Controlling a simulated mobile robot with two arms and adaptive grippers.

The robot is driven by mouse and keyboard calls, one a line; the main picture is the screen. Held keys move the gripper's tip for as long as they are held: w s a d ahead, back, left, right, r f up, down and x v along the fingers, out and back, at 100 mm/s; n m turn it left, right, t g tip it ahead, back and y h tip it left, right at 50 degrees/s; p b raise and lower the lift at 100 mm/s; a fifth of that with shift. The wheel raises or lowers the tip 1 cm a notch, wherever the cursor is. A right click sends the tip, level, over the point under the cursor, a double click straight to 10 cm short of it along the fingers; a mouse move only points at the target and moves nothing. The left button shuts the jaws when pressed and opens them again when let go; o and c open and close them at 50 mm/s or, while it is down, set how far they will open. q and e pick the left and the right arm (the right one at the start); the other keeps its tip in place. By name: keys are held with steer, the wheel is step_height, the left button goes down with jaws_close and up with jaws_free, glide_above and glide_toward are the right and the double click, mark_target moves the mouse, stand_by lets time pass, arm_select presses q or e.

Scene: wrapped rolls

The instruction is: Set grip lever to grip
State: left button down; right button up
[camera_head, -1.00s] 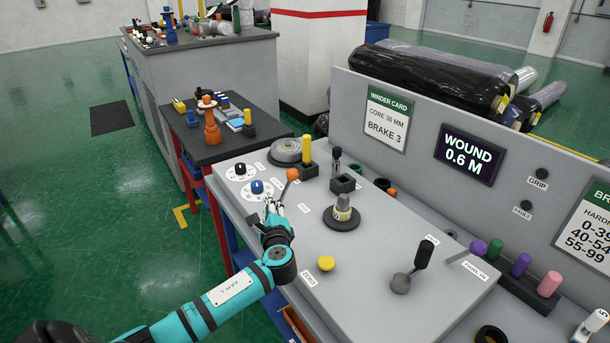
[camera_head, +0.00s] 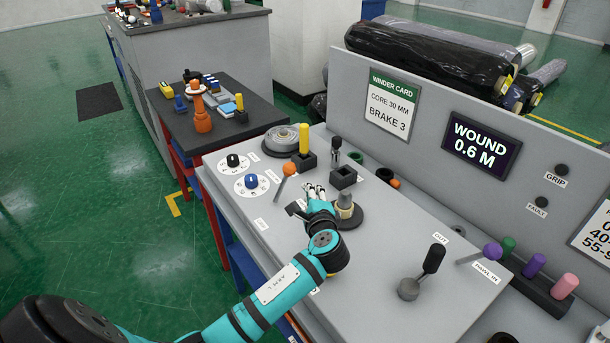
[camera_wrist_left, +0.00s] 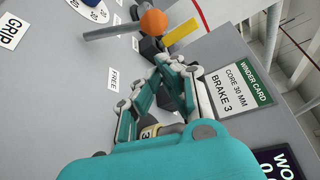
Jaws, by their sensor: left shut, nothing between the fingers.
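The grip lever is a thin rod with an orange ball (camera_head: 289,168) at the far left part of the grey console. The ball stands up and leans slightly right in the head view. In the left wrist view the orange ball (camera_wrist_left: 153,22) is at the top, with its rod running left. A GRIP label (camera_wrist_left: 10,32) lies at the left and a FREE label (camera_wrist_left: 115,78) lies nearer my fingers. I cannot tell which label the lever points to. My left gripper (camera_head: 313,188) is shut and empty, right of the lever and apart from it. It also shows in the wrist view (camera_wrist_left: 176,64).
A grey spindle (camera_head: 346,205) on a dark round base stands close right of my gripper. A yellow post (camera_head: 304,139), a black socket block (camera_head: 343,177) and a blue dial (camera_head: 251,182) are nearby. The GRIP lamp (camera_head: 562,170) on the panel looks dark.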

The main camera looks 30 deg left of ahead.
mark_target(283, 184)
arm_select(q)
steer(key=p+x, duration=0.1)
steer(key=x, duration=0.7)
steer(key=shift+w+a, duration=0.1)
steer(key=shift+a, duration=0.1)
steer(key=shift+w+a+f, duration=0.15)
steer(key=shift+w+a, duration=0.1)
steer(key=shift+w, duration=0.05)
arm_select(e)
steer(key=shift+w+a+r, duration=0.6)
steer(key=shift+a+r, duration=0.1)
steer(key=shift+r, duration=0.05)
steer(key=shift+d, duration=0.2)
